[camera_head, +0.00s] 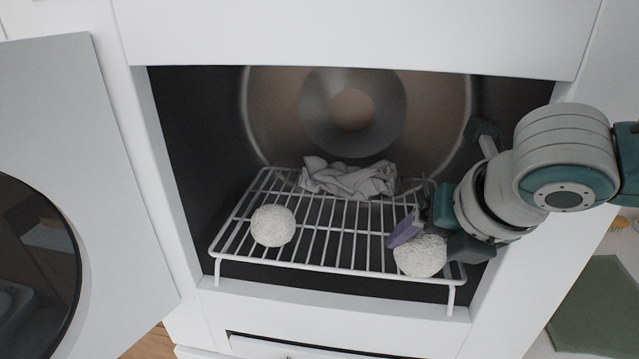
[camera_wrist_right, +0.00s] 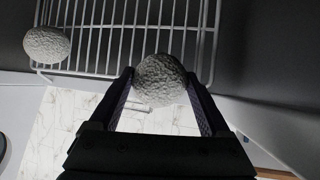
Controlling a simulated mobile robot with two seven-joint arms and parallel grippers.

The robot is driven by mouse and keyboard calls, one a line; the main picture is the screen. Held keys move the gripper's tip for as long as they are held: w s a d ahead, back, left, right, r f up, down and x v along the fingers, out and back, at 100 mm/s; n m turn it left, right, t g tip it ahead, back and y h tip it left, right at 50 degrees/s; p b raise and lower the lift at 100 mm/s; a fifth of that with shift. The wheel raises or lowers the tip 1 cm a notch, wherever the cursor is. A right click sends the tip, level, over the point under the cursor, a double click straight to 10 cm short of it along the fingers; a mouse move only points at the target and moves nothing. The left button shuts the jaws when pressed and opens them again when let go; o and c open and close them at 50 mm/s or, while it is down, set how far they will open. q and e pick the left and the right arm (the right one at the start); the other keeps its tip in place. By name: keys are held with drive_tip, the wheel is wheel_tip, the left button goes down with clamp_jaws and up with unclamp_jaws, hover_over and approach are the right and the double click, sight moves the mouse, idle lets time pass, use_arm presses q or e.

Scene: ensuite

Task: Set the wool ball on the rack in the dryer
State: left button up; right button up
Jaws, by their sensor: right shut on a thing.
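A white wool ball (camera_head: 419,257) is between the fingers of my right gripper (camera_head: 425,240), at the front right of the wire rack (camera_head: 335,267) in the dryer. The right wrist view (camera_wrist_right: 160,80) shows this ball between both fingertips of the gripper (camera_wrist_right: 160,88). Whether the ball touches the rack wires is hard to tell. A second white wool ball (camera_head: 273,226) sits on the left part of the rack and also shows in the right wrist view (camera_wrist_right: 47,45). My left gripper is not in view.
A crumpled grey cloth (camera_head: 349,178) lies at the back of the rack. The dryer door (camera_head: 99,200) stands open at the left. The rack's middle is bare. The dryer's right wall and front sill are close to my right arm.

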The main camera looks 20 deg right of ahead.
drive_tip(key=shift+w+d, duration=0.1)
drive_tip(key=shift+w, duration=0.55)
drive_tip(key=w, duration=0.3)
drive_tip(key=shift+w+d, duration=0.2)
drive_tip(key=shift+d, duration=0.05)
drive_tip(key=shift+s+f+p, duration=0.1)
drive_tip(key=shift+f+p, duration=0.2)
drive_tip(key=shift+f, duration=0.45)
drive_tip(key=shift+f, duration=0.2)
drive_tip(key=o, duration=1.2)
drive_tip(key=shift+r, duration=0.1)
drive_tip(key=shift+c, duration=0.2)
